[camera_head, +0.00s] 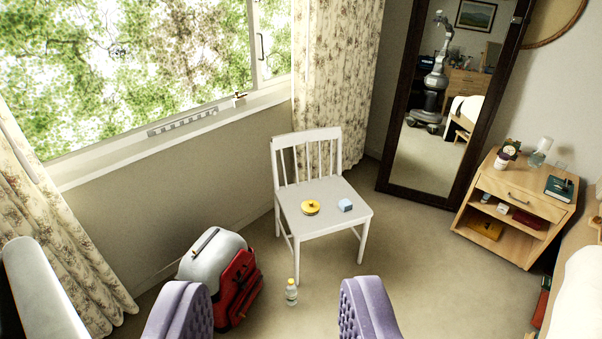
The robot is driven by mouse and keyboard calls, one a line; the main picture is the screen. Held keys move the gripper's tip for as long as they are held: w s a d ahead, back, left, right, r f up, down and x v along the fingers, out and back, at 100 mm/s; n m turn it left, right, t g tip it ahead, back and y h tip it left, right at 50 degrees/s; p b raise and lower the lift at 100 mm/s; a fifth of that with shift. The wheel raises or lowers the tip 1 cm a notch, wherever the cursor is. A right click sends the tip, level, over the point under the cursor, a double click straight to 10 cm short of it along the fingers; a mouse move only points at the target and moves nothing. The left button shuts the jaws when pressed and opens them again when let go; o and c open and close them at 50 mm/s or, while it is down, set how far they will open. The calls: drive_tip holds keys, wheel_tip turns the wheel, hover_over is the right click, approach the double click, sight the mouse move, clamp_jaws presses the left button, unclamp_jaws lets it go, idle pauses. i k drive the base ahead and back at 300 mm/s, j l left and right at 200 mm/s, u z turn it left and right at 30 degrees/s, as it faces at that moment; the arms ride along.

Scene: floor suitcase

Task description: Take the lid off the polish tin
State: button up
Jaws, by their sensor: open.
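A small round yellow tin (311,208) lies on the seat of a white chair (335,220), left of a small blue box (345,205). It looks like the polish tin; its lid cannot be told apart from its body at this distance. My gripper (272,312) shows at the bottom of the view as two purple ridged fingers, wide apart and empty. It is well short of the chair, and nothing is between the fingers but floor and a bottle beyond them.
A red and grey suitcase (228,278) stands on the floor left of the chair. A clear bottle (291,292) stands in front of the chair. A leaning mirror (425,140) and a wooden bedside cabinet (520,200) are at right. Carpet (420,270) is clear right of the chair.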

sight(310, 206)
drive_tip(key=i+z, duration=0.25)
drive_tip(key=i, duration=0.3)
drive_tip(key=i+z, duration=0.2)
drive_tip(key=i, duration=0.35)
drive_tip(key=i+j+z, duration=0.25)
drive_tip(key=i, duration=0.3)
drive_tip(key=i+l+u, duration=0.1)
drive_tip(key=i, duration=0.4)
drive_tip(key=i+l+u, duration=0.1)
drive_tip(key=i, duration=0.4)
drive_tip(key=i+u, duration=0.45)
drive_tip(key=i, duration=0.4)
